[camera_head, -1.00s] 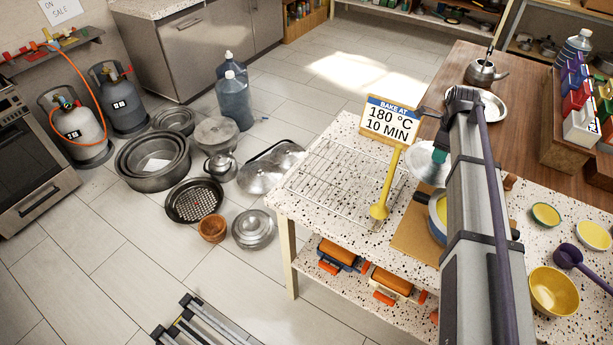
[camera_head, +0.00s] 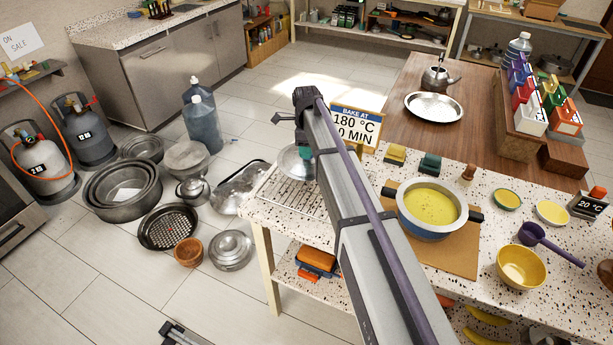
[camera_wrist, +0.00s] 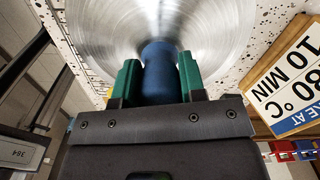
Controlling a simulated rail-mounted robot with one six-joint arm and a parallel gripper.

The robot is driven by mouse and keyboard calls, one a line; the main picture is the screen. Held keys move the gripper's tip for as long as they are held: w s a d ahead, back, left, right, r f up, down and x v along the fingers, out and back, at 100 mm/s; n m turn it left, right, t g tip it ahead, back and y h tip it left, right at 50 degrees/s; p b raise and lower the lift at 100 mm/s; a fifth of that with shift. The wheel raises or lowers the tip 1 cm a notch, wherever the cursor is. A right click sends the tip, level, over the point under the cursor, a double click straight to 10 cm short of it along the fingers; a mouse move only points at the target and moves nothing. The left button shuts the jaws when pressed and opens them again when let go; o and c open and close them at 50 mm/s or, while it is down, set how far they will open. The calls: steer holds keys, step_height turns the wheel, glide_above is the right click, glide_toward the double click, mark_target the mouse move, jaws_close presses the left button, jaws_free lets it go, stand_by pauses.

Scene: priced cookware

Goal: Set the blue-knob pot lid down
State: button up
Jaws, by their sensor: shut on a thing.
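My gripper (camera_wrist: 159,80) is shut on the blue knob (camera_wrist: 160,70) of the pot lid, its green fingers on either side of the knob. The round metal lid (camera_wrist: 110,30) fills the top of the wrist view. In the head view the lid (camera_head: 293,163) shows partly behind my arm, over the wire rack (camera_head: 290,192) at the table's left end. I cannot tell whether the lid touches the rack. A blue pot with yellow contents (camera_head: 432,207) stands uncovered on a brown board, right of my arm.
The "BAKE AT 180 °C 10 MIN" sign (camera_head: 354,128) stands close to the lid's right; it also shows in the wrist view (camera_wrist: 295,85). Yellow and green blocks (camera_head: 430,164) sit behind the pot. Bowls and a purple ladle (camera_head: 532,234) lie farther right. Pans cover the floor left of the table.

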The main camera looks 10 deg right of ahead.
mark_target(306, 161)
step_height(306, 161, down, 6)
steer(key=b, duration=0.4)
steer(key=shift+r, duration=0.35)
steer(key=shift+f, duration=0.2)
steer(key=o, duration=1.1)
steer(key=shift+o, duration=0.2)
step_height(306, 161, up, 13)
steer(key=p, duration=1.2)
steer(key=shift+f+p, duration=0.1)
steer(key=shift+p, duration=0.25)
steer(key=s+n, duration=2.2)
steer(key=s, duration=0.8)
steer(key=shift+s+d+f, duration=0.2)
steer(key=shift+s, duration=0.1)
